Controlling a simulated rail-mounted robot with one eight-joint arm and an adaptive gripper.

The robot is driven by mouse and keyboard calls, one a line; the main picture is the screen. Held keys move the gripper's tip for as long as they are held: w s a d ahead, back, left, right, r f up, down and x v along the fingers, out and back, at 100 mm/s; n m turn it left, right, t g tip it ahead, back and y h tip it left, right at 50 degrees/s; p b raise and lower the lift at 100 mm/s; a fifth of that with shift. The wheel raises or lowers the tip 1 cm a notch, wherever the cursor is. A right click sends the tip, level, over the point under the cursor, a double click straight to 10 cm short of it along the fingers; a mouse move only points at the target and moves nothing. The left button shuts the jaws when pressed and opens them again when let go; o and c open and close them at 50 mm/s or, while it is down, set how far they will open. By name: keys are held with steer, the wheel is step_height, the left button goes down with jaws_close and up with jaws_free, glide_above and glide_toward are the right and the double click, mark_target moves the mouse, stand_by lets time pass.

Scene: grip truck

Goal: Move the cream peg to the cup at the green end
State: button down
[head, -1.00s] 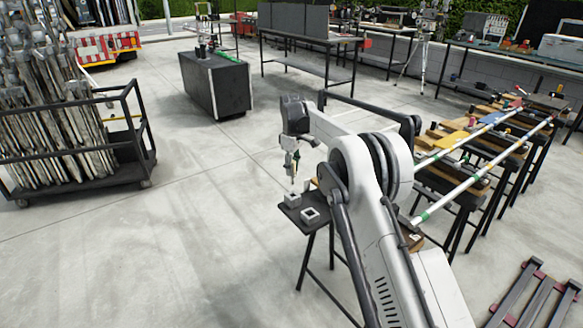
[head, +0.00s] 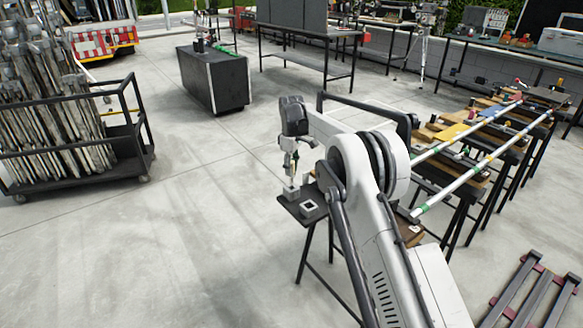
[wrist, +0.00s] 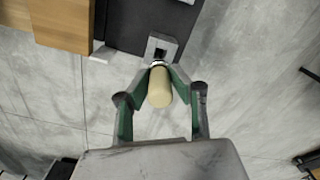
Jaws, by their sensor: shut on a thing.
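My gripper (head: 291,178) is shut on the cream peg (wrist: 160,88), which stands between its green-lined fingers in the wrist view. A grey square cup (wrist: 164,45) lies just beyond the peg's far end. I cannot tell whether the peg's end is inside it. In the head view this cup (head: 290,193) is directly under my gripper, on a small dark stand (head: 311,218). A second square cup (head: 310,208) sits nearer on the same stand. The rails (head: 460,180) have green bands at their near ends, right of the stand.
A wooden board (wrist: 48,22) lies beside the dark stand top in the wrist view. Black trestles carry the rails to the right. A loaded cart (head: 75,150) stands left and a black cabinet (head: 213,80) behind. The floor between is clear.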

mark_target(292, 180)
steer(key=shift+f+b, duration=1.25)
steer(key=shift+f, duration=1.5)
steer(key=c, duration=1.4)
jaws_free()
steer(key=shift+c, duration=0.2)
step_height(292, 180, up, 12)
